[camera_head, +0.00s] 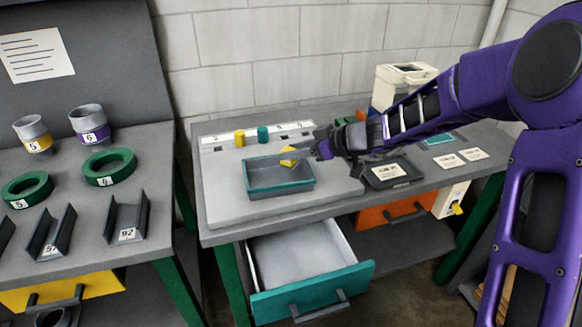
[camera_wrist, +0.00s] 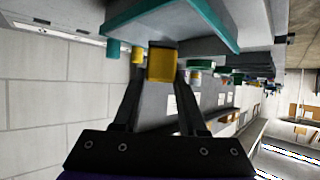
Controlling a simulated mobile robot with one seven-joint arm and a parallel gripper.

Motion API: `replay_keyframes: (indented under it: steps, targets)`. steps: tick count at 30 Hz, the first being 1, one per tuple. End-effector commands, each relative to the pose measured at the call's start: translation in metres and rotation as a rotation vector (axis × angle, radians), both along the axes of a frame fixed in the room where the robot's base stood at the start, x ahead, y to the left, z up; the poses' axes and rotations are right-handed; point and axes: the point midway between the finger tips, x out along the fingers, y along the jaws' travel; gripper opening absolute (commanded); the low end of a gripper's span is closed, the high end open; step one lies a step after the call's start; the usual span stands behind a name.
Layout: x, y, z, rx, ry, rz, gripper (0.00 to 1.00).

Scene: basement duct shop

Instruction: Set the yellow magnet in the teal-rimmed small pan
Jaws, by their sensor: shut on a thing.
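The yellow magnet (camera_head: 287,157) is a small block held between the fingertips of my gripper (camera_head: 294,153). In the wrist view the magnet (camera_wrist: 162,63) sits between the two fingers, with the gripper (camera_wrist: 162,70) shut on it. The teal-rimmed small pan (camera_head: 280,189) stands on the light board of the middle table. In the head view the magnet overlaps the pan's far right rim; its exact height over the pan is hard to tell. The pan also shows at the top of the wrist view (camera_wrist: 215,22), its teal edge close to the magnet.
A yellow cylinder (camera_head: 239,138) and a teal cylinder (camera_head: 262,134) stand behind the pan. A black tray (camera_head: 386,173) lies to its right. A teal-fronted drawer (camera_head: 312,290) hangs open below. The board (camera_head: 225,208) is bare left of and in front of the pan.

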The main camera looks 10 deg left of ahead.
Motion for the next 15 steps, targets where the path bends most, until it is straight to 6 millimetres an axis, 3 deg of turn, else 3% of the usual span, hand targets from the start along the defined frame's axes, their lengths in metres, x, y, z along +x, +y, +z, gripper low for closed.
replay_keyframes:
  steps: [9,15]
  targets:
    - [0.000,0.000,-0.038,0.001,0.001,0.000,0.00]
    - [0.000,0.000,-0.041,0.000,-0.002,0.000,0.00]
